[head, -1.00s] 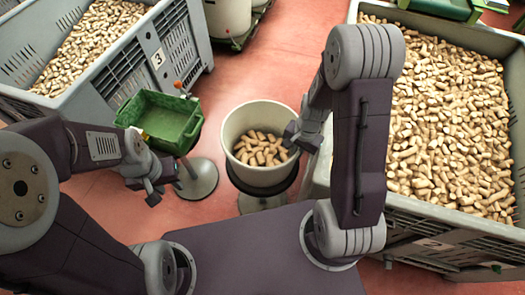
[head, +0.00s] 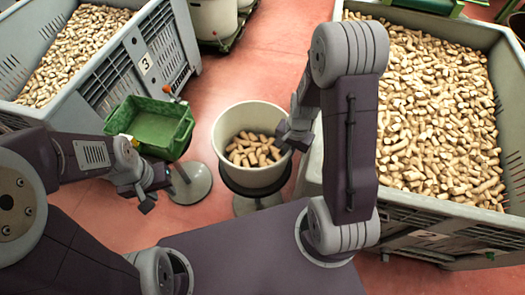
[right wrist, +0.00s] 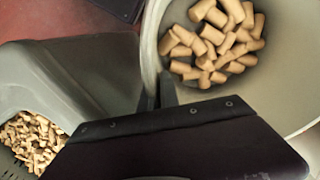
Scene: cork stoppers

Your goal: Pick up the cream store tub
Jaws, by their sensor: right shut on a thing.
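The cream tub (head: 232,167) holds several loose corks (head: 252,149) and stands upright over a round dark-topped stand (head: 258,204). Whether its base touches the stand is hidden. My right gripper (head: 291,138) is at the tub's right rim, shut on it. In the right wrist view a dark finger of the right gripper (right wrist: 156,95) lies at the wall of the tub (right wrist: 153,45), with corks inside. My left gripper (head: 150,190) is open and empty, left of the tub and below the green tray.
A green tray (head: 170,142) stands on a pedestal (head: 190,184) left of the tub. A large grey crate of corks (head: 455,235) is at the right, another (head: 145,65) at the upper left. Pale containers stand at the back. Red floor (head: 255,65) is clear behind the tub.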

